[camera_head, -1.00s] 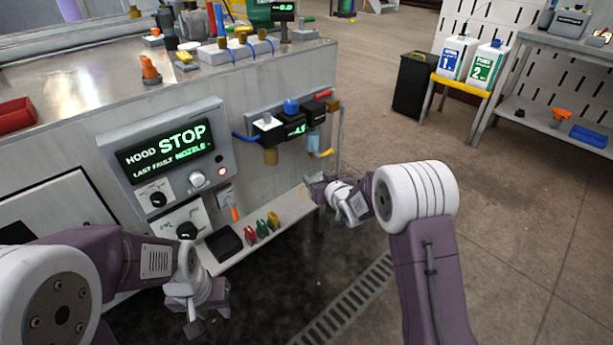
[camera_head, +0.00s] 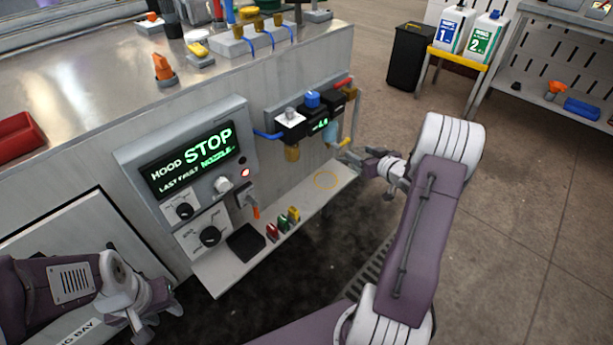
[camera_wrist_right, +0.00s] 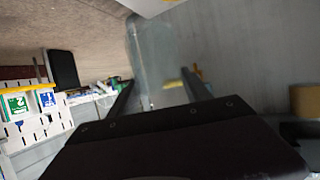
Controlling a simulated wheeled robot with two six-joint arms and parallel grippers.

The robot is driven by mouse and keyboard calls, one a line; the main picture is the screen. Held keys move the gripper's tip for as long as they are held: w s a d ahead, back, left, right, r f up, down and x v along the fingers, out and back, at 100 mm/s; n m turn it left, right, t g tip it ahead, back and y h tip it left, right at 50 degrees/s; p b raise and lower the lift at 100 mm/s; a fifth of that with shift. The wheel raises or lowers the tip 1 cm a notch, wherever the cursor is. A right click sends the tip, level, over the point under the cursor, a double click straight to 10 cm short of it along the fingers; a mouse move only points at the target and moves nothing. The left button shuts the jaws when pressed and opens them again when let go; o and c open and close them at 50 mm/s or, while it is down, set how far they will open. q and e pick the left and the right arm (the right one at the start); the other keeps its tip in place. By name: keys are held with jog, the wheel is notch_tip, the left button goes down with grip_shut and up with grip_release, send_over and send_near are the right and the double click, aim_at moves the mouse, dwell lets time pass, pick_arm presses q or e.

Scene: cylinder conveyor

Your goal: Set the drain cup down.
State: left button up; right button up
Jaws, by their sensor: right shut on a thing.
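My right gripper (camera_head: 350,158) is beside the right end of the panel's narrow shelf (camera_head: 220,278), right of a yellow ring mark (camera_head: 326,180) on it. In the right wrist view, a see-through cup (camera_wrist_right: 160,60), seemingly the drain cup, is between the two fingers of the right gripper (camera_wrist_right: 160,92), which is shut on it.
A black tray (camera_head: 246,242) and small red, green and yellow pieces (camera_head: 283,222) sit on the shelf's left part. The ring's inside looks bare.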

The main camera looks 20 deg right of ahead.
jog(key=w+a+f+b, duration=0.2)
jog(key=w+f+b, duration=0.1)
jog(key=w+a+f+b, duration=0.2)
jog(key=w+f+b, duration=0.1)
jog(key=f, duration=0.1)
jog(key=w+a+f+b, duration=0.3)
jog(key=f, duration=0.1)
jog(key=shift+w+f+b, duration=0.1)
jog(key=shift+f+b, duration=0.1)
jog(key=shift+b, duration=0.1)
jog(key=shift+r, duration=0.2)
jog(key=shift+f, duration=0.1)
jog(key=o, duration=1.4)
